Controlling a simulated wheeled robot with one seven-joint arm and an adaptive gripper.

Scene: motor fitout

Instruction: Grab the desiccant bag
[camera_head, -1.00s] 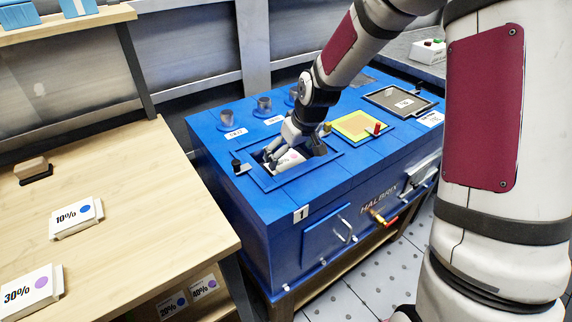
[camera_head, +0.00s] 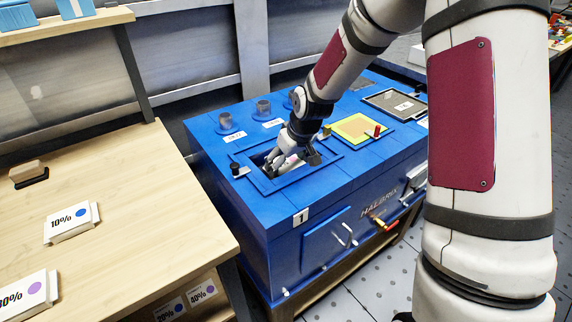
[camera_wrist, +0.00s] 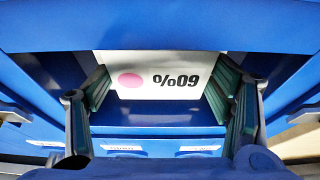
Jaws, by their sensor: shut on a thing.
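The desiccant bag (camera_wrist: 165,78) is a white pack with a pink dot and "60%", upside down in the wrist view. It sits in the square opening (camera_head: 330,168) in the top of a blue machine (camera_head: 300,185). My gripper (camera_wrist: 158,92) has a green-padded finger at each side of the bag, shut on it. In the head view my gripper (camera_head: 285,163) reaches down into the opening and hides most of the bag.
A wooden bench (camera_head: 130,190) at left bears a "10%" pack (camera_head: 70,222) and a purple-dot pack (camera_head: 25,296). More packs sit below it. Knobs (camera_head: 263,108), a yellow panel (camera_head: 358,128) and a grey-covered panel (camera_head: 397,102) stand on the machine.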

